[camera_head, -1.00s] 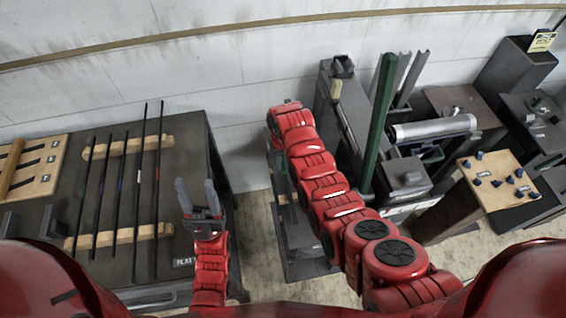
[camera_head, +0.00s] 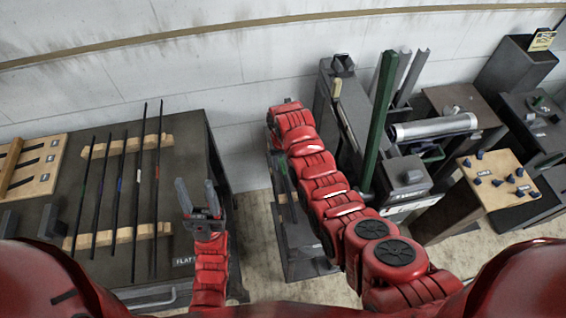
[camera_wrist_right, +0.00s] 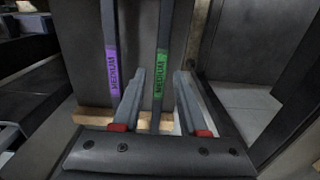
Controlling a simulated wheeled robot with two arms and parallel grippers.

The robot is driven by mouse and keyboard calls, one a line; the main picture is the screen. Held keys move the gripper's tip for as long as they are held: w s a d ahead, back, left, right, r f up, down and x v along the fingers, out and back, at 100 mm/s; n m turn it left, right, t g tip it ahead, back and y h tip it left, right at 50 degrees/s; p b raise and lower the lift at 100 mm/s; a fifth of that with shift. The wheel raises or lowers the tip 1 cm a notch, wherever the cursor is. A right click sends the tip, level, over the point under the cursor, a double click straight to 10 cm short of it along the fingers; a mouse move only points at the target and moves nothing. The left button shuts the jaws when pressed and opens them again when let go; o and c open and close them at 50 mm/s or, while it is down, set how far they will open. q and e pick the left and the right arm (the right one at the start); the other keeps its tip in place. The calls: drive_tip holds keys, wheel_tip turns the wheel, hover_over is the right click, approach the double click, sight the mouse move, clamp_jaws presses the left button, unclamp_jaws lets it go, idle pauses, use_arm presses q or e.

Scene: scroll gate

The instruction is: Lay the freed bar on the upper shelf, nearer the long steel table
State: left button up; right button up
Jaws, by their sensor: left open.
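The fingers are apart, with a gap visible on both sides of the bar. A second bar with a purple MEDIUM label (camera_wrist_right: 112,65) stands to its left, outside the fingers. In the head view, a narrow dark shelf unit (camera_head: 303,240) stands between the tables, partly hidden by my right arm. The right gripper is hidden there. My left gripper (camera_head: 198,196) is open and empty, by the right side of the left table (camera_head: 190,130).
Several thin bars lie across two wooden rests (camera_head: 120,236) on the left table. A wooden slotted board (camera_head: 45,165) is at its far left. A green post (camera_head: 380,110) and machinery stand close right of my right arm. Floor (camera_head: 258,240) shows beside the shelf unit.

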drive_tip(key=shift+o, duration=0.4)
drive_tip(key=shift+r+b, duration=0.3)
drive_tip(key=shift+r, duration=0.1)
wheel_tip(320, 180, up, 6)
drive_tip(key=shift+f+b, duration=0.1)
drive_tip(key=shift+b, duration=0.45)
wheel_tip(320, 180, up, 11)
drive_tip(key=p, duration=0.8)
drive_tip(key=shift+f+p, duration=0.15)
drive_tip(key=shift+p, duration=0.2)
